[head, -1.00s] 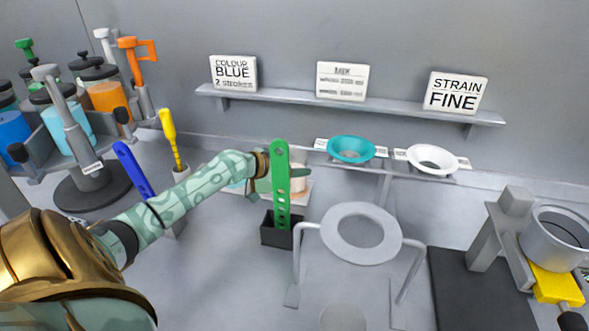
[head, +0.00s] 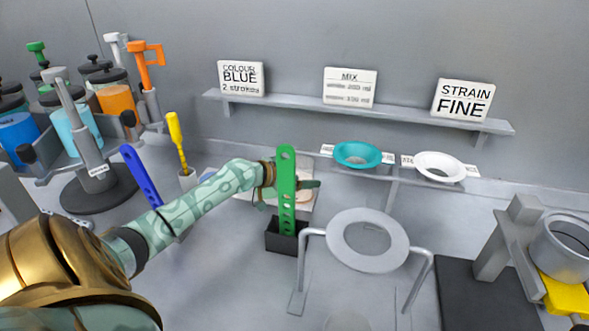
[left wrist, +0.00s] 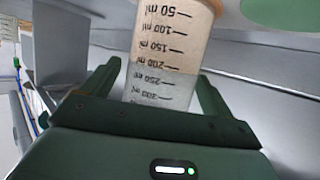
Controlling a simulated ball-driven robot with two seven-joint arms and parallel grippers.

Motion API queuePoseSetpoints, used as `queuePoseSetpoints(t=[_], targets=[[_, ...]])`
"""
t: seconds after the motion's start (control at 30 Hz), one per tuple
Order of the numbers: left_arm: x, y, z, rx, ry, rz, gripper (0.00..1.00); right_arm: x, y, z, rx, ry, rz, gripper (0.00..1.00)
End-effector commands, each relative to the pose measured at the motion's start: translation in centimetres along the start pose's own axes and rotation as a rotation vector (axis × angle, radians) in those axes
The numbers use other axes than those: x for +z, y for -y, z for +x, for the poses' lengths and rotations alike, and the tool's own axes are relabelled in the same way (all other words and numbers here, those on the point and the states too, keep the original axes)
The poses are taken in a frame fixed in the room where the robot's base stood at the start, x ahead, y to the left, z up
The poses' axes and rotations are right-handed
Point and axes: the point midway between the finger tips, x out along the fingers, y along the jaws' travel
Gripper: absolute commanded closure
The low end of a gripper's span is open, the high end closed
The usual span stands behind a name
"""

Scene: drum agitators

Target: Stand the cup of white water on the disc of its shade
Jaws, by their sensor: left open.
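A clear cup with ml marks (left wrist: 165,50) stands between the fingers of my left gripper (left wrist: 158,78) in the left wrist view. It looks inverted in that picture and its contents look pale peach rather than clear white. My left gripper is open, with one finger on each side of the cup. In the head view, my gripper (head: 268,184) is partly behind a green slotted tool (head: 287,185), which hides most of the cup. A pale board (head: 247,207) lies behind that tool; I cannot make out a white disc on it. My right gripper is not in view.
The green tool stands in a black holder (head: 280,240) close to my arm. A grey ring stand (head: 330,238) is to its right. Blue (head: 140,176) and yellow (head: 177,140) tools stand left.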

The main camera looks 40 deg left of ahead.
Motion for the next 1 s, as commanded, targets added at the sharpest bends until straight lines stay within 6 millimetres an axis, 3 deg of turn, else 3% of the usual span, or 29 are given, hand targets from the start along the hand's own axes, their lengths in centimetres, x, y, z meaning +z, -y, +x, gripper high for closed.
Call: queuePoseSetpoints(t=[0.17,0.4,0.6,0.8,1.0], targets=[[-0.2,0.1,-2.1,-0.002,0.001,0.003,0.13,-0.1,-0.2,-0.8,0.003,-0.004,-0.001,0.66],[-0.2,0.0,-7.2,0.000,0.003,0.001,0.13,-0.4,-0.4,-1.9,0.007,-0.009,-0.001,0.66],[-0.1,0.0,-10.5,0.000,0.001,-0.001,0.13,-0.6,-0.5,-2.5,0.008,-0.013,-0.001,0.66],[-0.2,0.0,-11.9,0.000,-0.001,0.000,0.13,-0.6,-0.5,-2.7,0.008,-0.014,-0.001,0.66],[-0.2,0.0,-12.1,0.000,-0.001,0.000,0.13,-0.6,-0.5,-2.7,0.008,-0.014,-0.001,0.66]])
